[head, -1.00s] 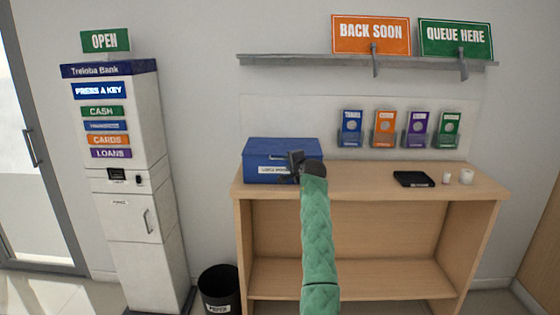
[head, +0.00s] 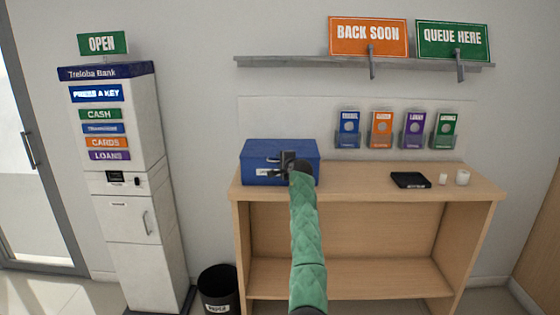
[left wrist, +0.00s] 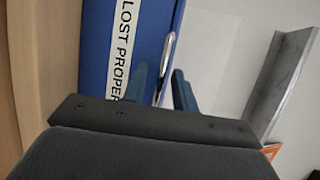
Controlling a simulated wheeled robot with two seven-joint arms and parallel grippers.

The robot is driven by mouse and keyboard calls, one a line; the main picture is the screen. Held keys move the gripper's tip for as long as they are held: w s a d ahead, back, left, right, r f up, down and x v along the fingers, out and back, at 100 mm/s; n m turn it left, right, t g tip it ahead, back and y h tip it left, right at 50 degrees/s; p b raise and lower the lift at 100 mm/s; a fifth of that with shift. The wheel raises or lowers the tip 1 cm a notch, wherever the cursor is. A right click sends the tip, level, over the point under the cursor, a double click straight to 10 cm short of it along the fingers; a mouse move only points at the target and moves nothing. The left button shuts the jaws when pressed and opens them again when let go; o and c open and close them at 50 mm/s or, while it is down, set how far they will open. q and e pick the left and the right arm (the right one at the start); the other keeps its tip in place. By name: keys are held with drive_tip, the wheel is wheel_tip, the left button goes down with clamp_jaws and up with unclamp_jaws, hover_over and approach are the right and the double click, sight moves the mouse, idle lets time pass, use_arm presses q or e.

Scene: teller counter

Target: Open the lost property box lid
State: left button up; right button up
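The blue lost property box (head: 250,160) stands on the left end of the wooden counter, its lid closed. A white label is on its front, partly hidden by my left gripper (head: 284,162), which is in front of the box. In the left wrist view the box (left wrist: 145,22) shows its "LOST PROPERTY" label (left wrist: 122,45) and a silver handle (left wrist: 168,52). My left gripper (left wrist: 160,82) is open there, its two fingers apart, with the handle lined up between them. Contact with the handle cannot be told. My right gripper is not in view.
The counter (head: 360,182) also holds a black tray (head: 410,180) and two small white cups on the right. Leaflet holders and a grey shelf (head: 370,62) are on the wall above. A black bin (head: 217,290) and a bank machine (head: 128,185) stand to the left.

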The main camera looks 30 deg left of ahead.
use_arm(q)
drive_tip(key=shift+w+a+f, duration=0.1)
drive_tip(key=shift+w+a, duration=0.05)
drive_tip(key=shift+a, duration=0.05)
clamp_jaws()
